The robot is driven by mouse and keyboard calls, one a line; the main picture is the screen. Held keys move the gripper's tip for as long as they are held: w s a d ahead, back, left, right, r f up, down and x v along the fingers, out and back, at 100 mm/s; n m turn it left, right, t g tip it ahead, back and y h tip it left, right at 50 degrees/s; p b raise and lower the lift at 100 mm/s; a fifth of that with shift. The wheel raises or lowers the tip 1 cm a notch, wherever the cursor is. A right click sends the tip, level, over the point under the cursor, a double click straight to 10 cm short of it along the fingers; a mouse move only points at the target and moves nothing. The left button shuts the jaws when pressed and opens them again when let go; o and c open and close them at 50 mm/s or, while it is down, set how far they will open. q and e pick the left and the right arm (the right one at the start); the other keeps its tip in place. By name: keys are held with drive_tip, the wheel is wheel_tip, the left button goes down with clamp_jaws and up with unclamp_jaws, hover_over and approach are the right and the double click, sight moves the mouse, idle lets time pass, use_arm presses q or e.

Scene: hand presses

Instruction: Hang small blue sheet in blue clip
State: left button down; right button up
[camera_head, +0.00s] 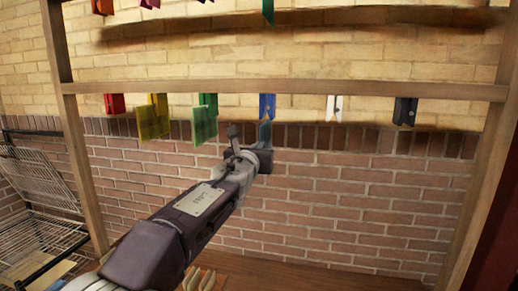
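The blue clip (267,107) hangs on the lower wooden rail, right of the green clip. A small blue sheet (265,132) is directly below it, its top at the clip's lower end. I cannot tell whether the clip's jaws grip it. My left gripper (248,152) is at the sheet's lower end, just below and left of the clip. The gripper hides the bottom of the sheet. Whether its fingers are closed on the sheet is not clear. My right gripper is not in view.
The lower rail (200,86) also carries a red clip (115,103), yellow sheet (153,119), green sheet (204,122), white clip (334,108) and black clip (405,111). A wire rack (38,240) stands at left. Loose sheets (203,280) stand at the bottom.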

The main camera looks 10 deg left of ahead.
use_arm(q)
drive_tip(key=shift+r, duration=0.2)
idle(0.6)
drive_tip(key=shift+r+p, duration=2)
drive_tip(key=shift+p, duration=0.15)
drive_tip(key=shift+r, duration=0.1)
drive_tip(key=c, duration=1.4)
unclamp_jaws()
drive_tip(key=shift+o, duration=0.2)
drive_tip(key=shift+s, duration=0.1)
drive_tip(key=s, duration=0.7)
drive_tip(key=shift+b, duration=0.35)
